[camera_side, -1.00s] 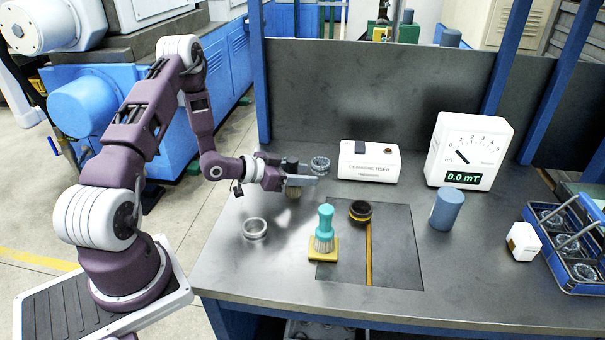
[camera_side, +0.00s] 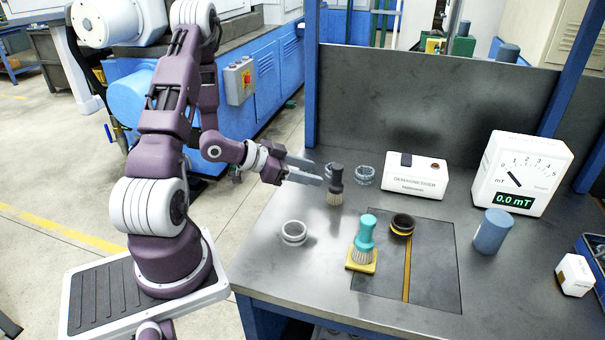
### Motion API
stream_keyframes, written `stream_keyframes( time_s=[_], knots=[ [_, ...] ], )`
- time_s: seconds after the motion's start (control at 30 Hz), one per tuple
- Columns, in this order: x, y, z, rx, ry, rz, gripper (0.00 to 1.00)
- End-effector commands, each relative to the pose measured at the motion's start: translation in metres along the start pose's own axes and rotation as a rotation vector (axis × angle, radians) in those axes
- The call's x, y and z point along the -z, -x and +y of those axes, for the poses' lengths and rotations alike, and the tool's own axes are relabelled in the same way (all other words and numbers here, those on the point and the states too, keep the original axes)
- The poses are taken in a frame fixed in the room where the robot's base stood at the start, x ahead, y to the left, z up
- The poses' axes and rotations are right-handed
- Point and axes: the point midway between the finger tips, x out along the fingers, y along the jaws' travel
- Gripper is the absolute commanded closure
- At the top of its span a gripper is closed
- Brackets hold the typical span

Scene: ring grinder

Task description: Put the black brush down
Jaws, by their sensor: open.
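The black brush (camera_side: 335,184) stands upright on the grey bench, its pale bristles down and its dark handle up. My gripper (camera_side: 318,174) is open just to the left of the brush, with its fingers pointing right toward the handle. The fingers look apart from the handle. Nothing is held between them.
Metal rings (camera_side: 365,175) stand behind the brush, and another ring (camera_side: 294,233) lies in front. The demagnetizer (camera_side: 413,176), meter (camera_side: 518,175) and blue cylinder (camera_side: 492,231) are further right.

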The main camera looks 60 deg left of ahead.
Motion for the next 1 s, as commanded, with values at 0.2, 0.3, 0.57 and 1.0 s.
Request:
stream_keyframes(
  time_s=[0.2, 0.3, 0.57, 1.0],
  knots=[
    [0.080, 0.017, -0.005, 0.235, -0.200, -0.341, 0.54],
    [0.123, 0.059, 0.028, 0.342, -0.152, -0.429, 0.54],
    [0.132, 0.192, 0.186, 0.203, 0.140, -0.547, 0.54],
    [0.115, 0.229, 0.229, 0.091, 0.195, -0.600, 0.54]
  ],
)
